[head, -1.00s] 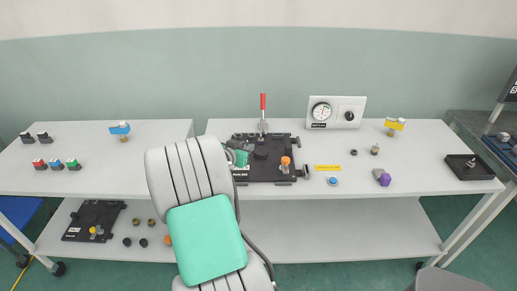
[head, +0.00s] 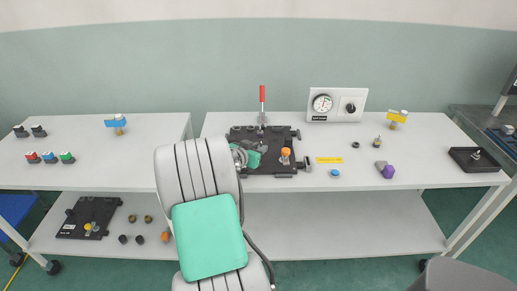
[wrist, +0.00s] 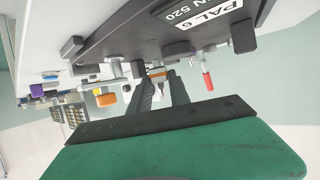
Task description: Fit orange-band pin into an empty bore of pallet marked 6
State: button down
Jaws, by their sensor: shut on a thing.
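My gripper (wrist: 163,80) is shut on the orange-band pin (wrist: 157,72), whose orange ring shows between the dark fingertips in the wrist view. The pallet marked 6 (wrist: 120,42) is a dark plate with a white "PAL 6" label, right by the fingertips in that tilted view. In the head view the black pallet (head: 276,168) lies on the middle table, and the green part of my gripper (head: 254,158) is over its left half. My arm hides part of the pallet's left side. The pin's tip and the bores are not clear, so I cannot tell whether the pin touches the pallet.
On the pallet stand a red-handled clamp (head: 262,100) and an orange-topped part (head: 286,152). A gauge box (head: 336,105) stands behind right. A purple part (head: 388,171) and black tray (head: 462,166) are farther right. Another black pallet (head: 75,228) is on the lower shelf.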

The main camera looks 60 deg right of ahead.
jog(key=shift+f+b, duration=0.35)
jog(key=shift+f, duration=0.5)
jog(key=shift+f, duration=0.1)
jog(key=shift+f+b, duration=0.9)
jog(key=shift+b, duration=0.1)
jog(key=shift+b, duration=0.35)
jog(key=c, duration=1.1)
grip_release()
jog(key=shift+f, duration=0.1)
jog(key=shift+c, duration=0.2)
jog(key=v, duration=0.7)
jog(key=shift+a, duration=0.4)
